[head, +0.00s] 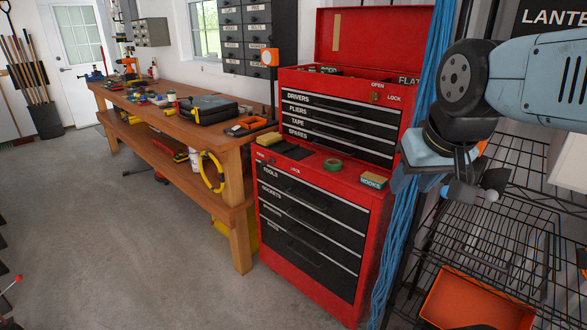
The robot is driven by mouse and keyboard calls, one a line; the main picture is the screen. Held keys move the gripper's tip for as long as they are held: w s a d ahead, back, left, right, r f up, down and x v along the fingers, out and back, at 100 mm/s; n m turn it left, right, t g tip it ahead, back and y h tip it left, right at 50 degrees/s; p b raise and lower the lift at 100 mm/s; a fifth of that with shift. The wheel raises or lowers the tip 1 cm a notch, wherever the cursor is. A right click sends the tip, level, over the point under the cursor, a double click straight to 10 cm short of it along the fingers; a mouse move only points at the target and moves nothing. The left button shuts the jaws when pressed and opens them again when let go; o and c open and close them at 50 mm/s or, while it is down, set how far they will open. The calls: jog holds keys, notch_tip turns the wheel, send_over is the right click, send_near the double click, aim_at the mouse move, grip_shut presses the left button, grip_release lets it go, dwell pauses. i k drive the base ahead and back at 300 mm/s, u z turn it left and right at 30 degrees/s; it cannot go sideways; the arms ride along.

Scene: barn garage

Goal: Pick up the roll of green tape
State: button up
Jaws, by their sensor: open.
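The roll of green tape (333,165) lies flat on the red top ledge of the lower tool chest (345,189), near its middle. My gripper (478,192) is at the right of the head view, in front of the wire shelving and to the right of the tape, well apart from it. It is open and points downward, with nothing seen between its fingers. No part of the tape is covered by my arm.
A small box (374,180) stands to the right of the tape, and a yellow block (269,139) lies to its left. Blue ropes (405,215) hang between chest and wire shelf (490,235). An orange bin (470,300) sits low right. The wooden workbench (240,143) is left; the floor before it is clear.

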aim_at(333, 164)
jog(key=u, duration=0.95)
jog(key=i, duration=1.05)
jog(key=z, duration=0.25)
